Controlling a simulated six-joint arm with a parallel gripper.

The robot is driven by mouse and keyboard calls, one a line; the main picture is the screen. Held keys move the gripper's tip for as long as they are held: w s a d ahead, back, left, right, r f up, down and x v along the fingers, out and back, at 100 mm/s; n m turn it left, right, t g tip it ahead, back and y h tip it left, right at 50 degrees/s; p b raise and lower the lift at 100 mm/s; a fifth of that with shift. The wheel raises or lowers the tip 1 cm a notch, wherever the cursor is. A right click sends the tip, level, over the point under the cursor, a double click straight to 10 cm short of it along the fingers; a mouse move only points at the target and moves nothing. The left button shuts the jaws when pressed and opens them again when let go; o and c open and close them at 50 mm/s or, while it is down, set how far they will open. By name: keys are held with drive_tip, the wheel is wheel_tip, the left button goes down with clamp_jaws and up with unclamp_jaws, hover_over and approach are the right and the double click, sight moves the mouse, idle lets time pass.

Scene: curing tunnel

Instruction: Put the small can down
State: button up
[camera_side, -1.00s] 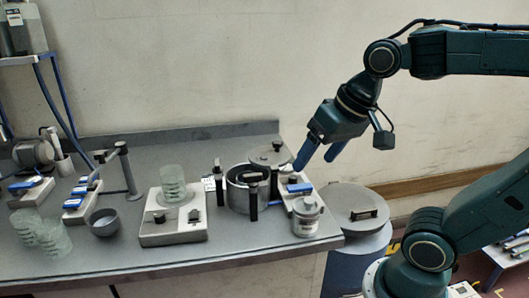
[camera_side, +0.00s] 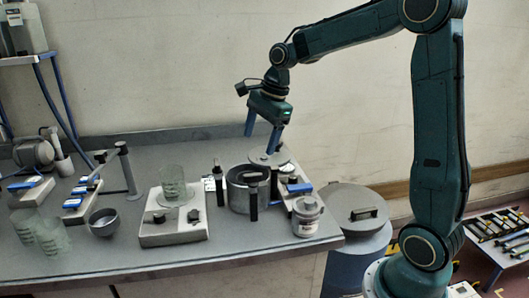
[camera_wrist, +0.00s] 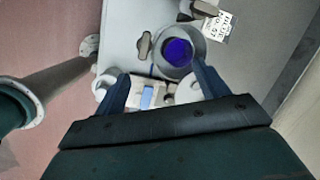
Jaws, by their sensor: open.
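The small can (camera_side: 306,217) is white with a grey lid and a dark-printed label. In the side view it stands upright on the front right corner of the grey bench (camera_side: 110,270). In the wrist view my open fingers (camera_wrist: 161,75) reach towards the pot (camera_wrist: 202,52), which shows a round blue surface inside. A pale round thing beside the left finger may be the can; I cannot tell.
A pot lid (camera_side: 268,157) sits behind the pot, partly hidden by a finger. A hotplate (camera_side: 172,230) with a glass beaker (camera_side: 172,180) stands left of the pot. A lidded drum (camera_side: 347,200) stands beyond the bench's right end. The bench's front strip is clear.

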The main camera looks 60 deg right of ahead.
drive_tip(key=w+d+f+m, duration=0.4)
drive_tip(key=d+f+m, duration=0.1)
drive_tip(key=shift+w+d+f+m+g+y, duration=0.2)
drive_tip(key=shift+w+m+g+y, duration=0.1)
drive_tip(key=shift+m, duration=0.1)
drive_tip(key=shift+f, duration=0.1)
drive_tip(key=shift+x, duration=4.2)
drive_tip(key=shift+a, duration=0.1)
drive_tip(key=shift+x, duration=2.55)
drive_tip(key=shift+s, duration=0.1)
